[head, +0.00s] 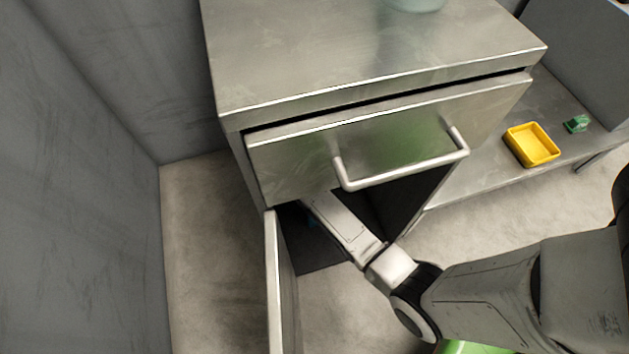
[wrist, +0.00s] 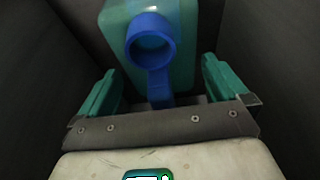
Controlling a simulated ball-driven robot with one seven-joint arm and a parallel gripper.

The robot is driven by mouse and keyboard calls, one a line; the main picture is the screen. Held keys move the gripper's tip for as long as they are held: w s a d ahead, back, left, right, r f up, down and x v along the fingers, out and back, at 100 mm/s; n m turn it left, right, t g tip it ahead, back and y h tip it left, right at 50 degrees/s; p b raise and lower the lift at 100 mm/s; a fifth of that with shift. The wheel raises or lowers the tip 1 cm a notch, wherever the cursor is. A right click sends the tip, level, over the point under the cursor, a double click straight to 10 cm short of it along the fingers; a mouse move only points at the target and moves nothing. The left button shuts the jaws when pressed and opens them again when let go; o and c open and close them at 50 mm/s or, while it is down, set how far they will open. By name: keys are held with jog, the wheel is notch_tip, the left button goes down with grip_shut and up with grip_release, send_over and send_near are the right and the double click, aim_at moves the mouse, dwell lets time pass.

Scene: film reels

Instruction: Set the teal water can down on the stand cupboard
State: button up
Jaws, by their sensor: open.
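The teal water can (wrist: 182,62) shows in the wrist view, with a round blue spout or cap and a blue strip below it. It is just ahead of my gripper (wrist: 160,82), whose two green fingers stand apart, one on each side of the can's lower part. I cannot tell whether either finger touches it. In the head view my arm reaches into the dark lower compartment of the metal stand cupboard (head: 290,55), under its drawer; the fingers and most or all of the can are hidden there.
The cupboard door (head: 283,290) hangs open left of my arm. The drawer (head: 385,140) with its bar handle is directly above. A pale teal vessel (head: 415,3) stands at the top's back edge; the front top is bare. A yellow tray (head: 532,146) and green item (head: 577,124) lie right.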

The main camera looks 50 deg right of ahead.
jog(key=p+v, duration=0.4)
jog(key=v, duration=0.6)
jog(key=shift+r+p, duration=0.15)
jog(key=shift+p, duration=0.25)
